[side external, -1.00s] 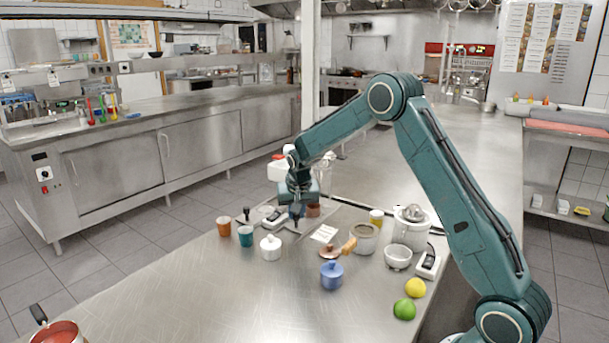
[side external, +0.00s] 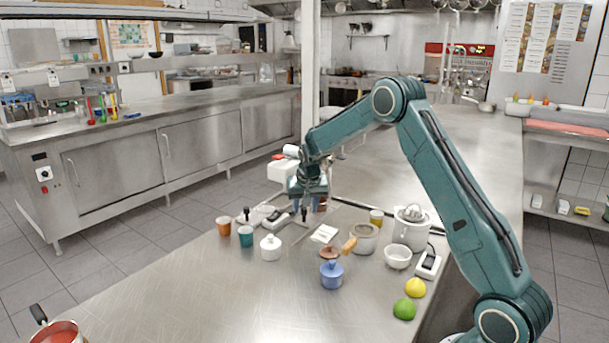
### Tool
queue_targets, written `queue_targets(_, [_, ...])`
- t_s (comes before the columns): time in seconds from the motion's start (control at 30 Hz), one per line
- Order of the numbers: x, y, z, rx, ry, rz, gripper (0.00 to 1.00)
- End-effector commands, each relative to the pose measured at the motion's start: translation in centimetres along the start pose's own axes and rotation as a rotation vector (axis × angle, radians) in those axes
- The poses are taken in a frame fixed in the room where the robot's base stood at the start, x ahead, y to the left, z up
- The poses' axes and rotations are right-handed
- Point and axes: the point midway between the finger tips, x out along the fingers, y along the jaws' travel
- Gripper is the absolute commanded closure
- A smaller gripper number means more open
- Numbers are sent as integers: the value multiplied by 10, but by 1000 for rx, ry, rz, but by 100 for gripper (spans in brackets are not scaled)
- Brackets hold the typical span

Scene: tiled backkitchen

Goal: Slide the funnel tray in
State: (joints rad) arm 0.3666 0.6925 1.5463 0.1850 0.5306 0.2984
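My gripper (side external: 306,203) points down over the far part of the near steel counter, above a group of small items. Its fingers are small and partly merged with the things behind them, so I cannot see whether they are apart. A small dark upright handle (side external: 304,214) shows just below it; I cannot tell whether they touch. A flat pale item with a dark part (side external: 275,219) lies to the left of it. I cannot clearly make out the funnel tray or its opening. A white boxy thing with a red part (side external: 282,171) shows behind the gripper.
Orange (side external: 224,227) and teal (side external: 245,236) cups and a white lidded pot (side external: 270,247) stand to the left. A blue pot (side external: 331,275), a grey pot (side external: 364,238), a white bowl (side external: 398,257) and a juicer (side external: 411,228) stand to the right. The front-left counter is mostly clear.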

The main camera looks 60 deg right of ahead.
Motion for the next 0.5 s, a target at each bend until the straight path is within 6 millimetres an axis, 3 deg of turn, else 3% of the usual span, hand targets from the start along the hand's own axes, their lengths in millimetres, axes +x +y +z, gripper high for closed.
queue_targets(0.27, [-2, -1, 1, -2, -2, -1, 60])
queue_targets(0.5, [-16, -2, 1, -3, -2, -2, 60])
